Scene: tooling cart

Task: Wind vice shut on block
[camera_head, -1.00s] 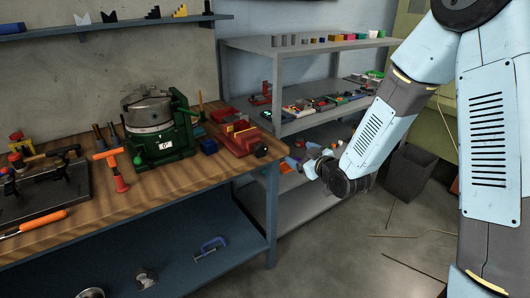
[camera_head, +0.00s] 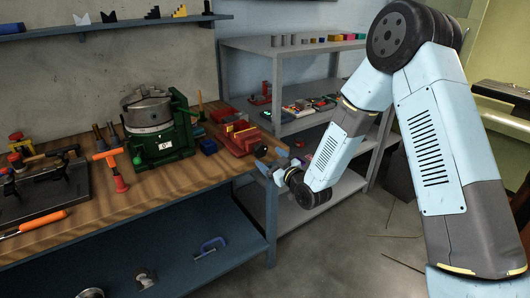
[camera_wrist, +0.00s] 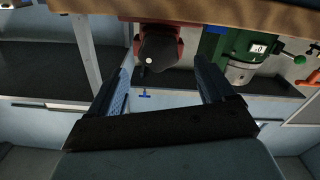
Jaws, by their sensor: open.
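The red vice (camera_head: 230,141) sits at the right end of the wooden bench. Its dark round winding end (camera_head: 261,151) faces the bench's right edge. A small yellow-orange piece (camera_head: 241,127) shows at the vice's jaws; I cannot tell how tightly it is held. My gripper (camera_head: 274,170) is open and empty, just off the bench edge, close to the winding end and apart from it. In the wrist view the red vice (camera_wrist: 178,32) and its dark winding end (camera_wrist: 157,53) lie beyond and between my open fingers (camera_wrist: 162,78).
A blue block (camera_head: 208,146) and a green rotary table (camera_head: 170,143) stand left of the vice. The bench edge (camera_head: 245,171) is close to my gripper. A grey shelf rack (camera_head: 300,88) with small parts stands behind. A blue clamp (camera_head: 210,246) lies on the lower shelf.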

